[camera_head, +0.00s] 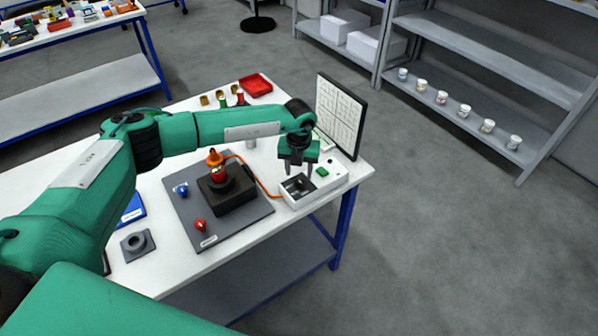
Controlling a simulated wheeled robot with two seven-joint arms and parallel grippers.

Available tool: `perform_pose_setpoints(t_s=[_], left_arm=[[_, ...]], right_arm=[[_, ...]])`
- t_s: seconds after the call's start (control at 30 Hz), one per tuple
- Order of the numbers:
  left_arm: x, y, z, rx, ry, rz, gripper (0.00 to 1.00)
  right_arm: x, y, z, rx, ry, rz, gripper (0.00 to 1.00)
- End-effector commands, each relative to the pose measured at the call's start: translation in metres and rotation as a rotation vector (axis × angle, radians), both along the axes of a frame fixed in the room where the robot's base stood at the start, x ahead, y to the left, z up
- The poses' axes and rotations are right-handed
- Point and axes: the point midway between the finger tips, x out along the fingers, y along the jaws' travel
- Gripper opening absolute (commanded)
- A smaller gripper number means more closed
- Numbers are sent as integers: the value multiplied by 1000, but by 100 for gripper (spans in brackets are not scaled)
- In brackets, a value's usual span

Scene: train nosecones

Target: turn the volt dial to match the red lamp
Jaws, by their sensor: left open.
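A white box (328,181) sits at the right end of the table, with a dark square panel (298,187) and a green button (322,172) on top. The volt dial cannot be made out clearly at this size. My left gripper (297,170) points down just above the dark panel. It is open, with nothing seen between its fingers; whether it touches the box is unclear. A red bulb-shaped lamp (200,226) and a blue one (182,190) stand on a grey board (240,221). My right gripper is out of view.
A black block (228,195) on the board bears an orange-topped piece (214,158), and an orange cable (262,184) runs to the box. A framed white chart (340,115) stands behind. A red tray (255,85) and a grey ring part (137,244) lie on the table.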

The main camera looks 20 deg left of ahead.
Motion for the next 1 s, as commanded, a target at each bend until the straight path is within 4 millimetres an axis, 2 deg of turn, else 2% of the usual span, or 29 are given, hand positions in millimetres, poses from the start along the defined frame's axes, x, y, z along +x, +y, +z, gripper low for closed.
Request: perform_pose_setpoints(t_s=[0.03,0.23,0.57,0.6,0.8,0.83,1.0], left_arm=[[-1,0,-7,2,3,0,47],[-1,-1,-29,-1,2,0,47],[0,0,-34,-1,0,-1,47],[0,0,-34,-1,0,-1,45],[0,0,-34,-1,0,0,5],[0,0,-34,-1,0,0,2],[0,0,-34,-1,0,-6,2]], right_arm=[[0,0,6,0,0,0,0],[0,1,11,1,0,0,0],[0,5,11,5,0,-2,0],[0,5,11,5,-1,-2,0],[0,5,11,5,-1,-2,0],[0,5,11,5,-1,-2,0],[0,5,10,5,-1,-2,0]])
